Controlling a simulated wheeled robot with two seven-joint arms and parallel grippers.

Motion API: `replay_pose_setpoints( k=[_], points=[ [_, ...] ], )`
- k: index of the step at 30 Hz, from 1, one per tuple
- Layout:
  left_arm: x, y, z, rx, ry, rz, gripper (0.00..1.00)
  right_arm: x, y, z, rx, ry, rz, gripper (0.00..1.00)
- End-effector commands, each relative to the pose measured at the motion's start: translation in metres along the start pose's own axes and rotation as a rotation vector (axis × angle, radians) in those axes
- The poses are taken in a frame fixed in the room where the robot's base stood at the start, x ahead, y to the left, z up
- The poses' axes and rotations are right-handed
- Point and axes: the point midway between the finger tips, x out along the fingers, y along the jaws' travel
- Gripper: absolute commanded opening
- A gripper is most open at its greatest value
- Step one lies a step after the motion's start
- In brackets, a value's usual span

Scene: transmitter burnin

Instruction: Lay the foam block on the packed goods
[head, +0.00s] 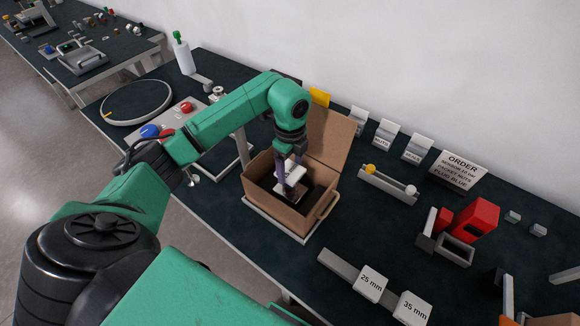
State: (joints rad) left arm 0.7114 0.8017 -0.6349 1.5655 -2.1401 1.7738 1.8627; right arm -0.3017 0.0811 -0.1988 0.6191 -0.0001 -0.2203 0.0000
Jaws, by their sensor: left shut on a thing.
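My left gripper (290,186) reaches down from above into an open cardboard box (275,210). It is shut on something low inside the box. The packed goods are hard to tell apart in the dark inside of the box. The box's tall flap (328,140) stands up at the back. My right gripper is not in view.
The box stands on a pale tray (250,208) on the dark table. To its right are a rail with yellow and white knobs (388,184), label cards, an ORDER sign (458,170), a red block (477,218) and 25 mm and 35 mm blocks. A white bottle (183,57) stands behind left.

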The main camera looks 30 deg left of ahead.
Motion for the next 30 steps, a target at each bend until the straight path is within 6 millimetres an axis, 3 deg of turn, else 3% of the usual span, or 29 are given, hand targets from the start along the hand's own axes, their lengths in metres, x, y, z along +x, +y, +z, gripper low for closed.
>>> replay_pose_setpoints(
  k=[3,12,13,14,24,30],
  points=[
    [0.013,0.001,0.000,0.001,0.000,0.002,0.28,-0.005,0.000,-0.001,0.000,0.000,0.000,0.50],
    [0.018,0.000,0.000,0.002,0.000,0.000,0.28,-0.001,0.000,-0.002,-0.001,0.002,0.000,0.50],
    [0.017,0.000,0.000,0.002,0.000,0.000,0.91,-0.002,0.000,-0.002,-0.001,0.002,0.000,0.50],
    [0.017,0.000,0.000,0.002,0.000,0.000,1.00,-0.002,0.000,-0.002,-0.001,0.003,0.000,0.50],
    [0.012,0.000,0.000,0.002,0.000,-0.001,1.00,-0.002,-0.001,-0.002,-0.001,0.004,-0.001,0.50],
    [-0.022,-0.002,0.000,0.002,-0.001,-0.008,1.00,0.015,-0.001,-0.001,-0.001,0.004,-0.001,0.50]
  ],
)
